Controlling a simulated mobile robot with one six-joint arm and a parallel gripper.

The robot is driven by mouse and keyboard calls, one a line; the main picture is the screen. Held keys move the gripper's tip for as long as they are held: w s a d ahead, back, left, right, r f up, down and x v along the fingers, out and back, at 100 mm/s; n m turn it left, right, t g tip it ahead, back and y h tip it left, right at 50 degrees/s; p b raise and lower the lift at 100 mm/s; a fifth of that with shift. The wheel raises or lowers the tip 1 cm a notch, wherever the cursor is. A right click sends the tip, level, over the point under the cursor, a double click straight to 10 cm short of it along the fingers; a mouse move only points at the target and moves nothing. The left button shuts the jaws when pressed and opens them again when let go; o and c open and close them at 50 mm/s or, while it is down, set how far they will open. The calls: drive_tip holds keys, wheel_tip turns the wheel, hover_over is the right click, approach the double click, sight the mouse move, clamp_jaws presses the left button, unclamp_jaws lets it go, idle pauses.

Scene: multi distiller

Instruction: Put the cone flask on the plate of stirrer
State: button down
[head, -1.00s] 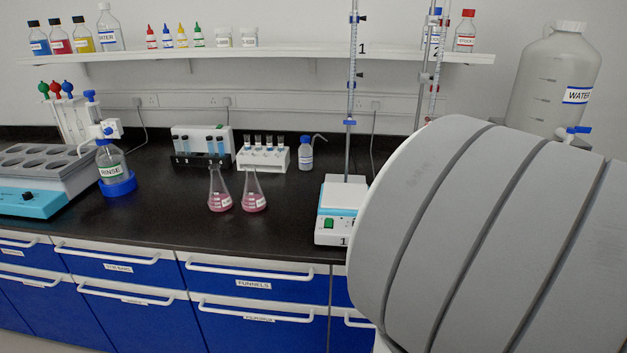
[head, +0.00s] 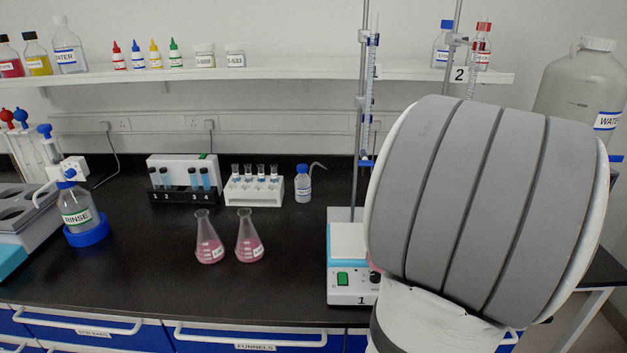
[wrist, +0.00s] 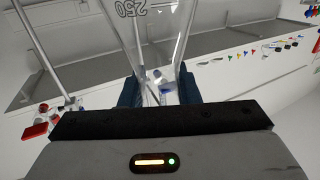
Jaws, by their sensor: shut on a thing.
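In the wrist view my gripper (wrist: 159,90) is shut on a clear cone flask (wrist: 150,40) marked 250, with one dark finger on each side. In the head view my arm hides the gripper and nearly all of this flask; a small pink patch (head: 375,262) shows at the arm's left edge, by the front of stirrer 1. Stirrer 1 (head: 340,278) is a white and light-blue box with a green switch, on the black bench. Its white plate (head: 346,236) looks empty where visible; its right side is hidden. Stirrer 2 is hidden behind my arm.
Two cone flasks with pink liquid (head: 208,245) (head: 249,243) stand left of stirrer 1. A burette (head: 369,95) and rod rise above its plate. The bench front (head: 180,290) is clear.

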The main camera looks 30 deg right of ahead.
drive_tip(key=w+d+f+p, duration=0.1)
drive_tip(key=w+d+f, duration=0.1)
drive_tip(key=w, duration=1.1)
drive_tip(key=shift+w+d+f, duration=0.15)
drive_tip(key=shift+w+f, duration=0.1)
drive_tip(key=shift+f, duration=0.55)
drive_tip(key=shift+f, duration=0.25)
drive_tip(key=c, duration=1.1)
unclamp_jaws()
drive_tip(key=shift+r, duration=0.1)
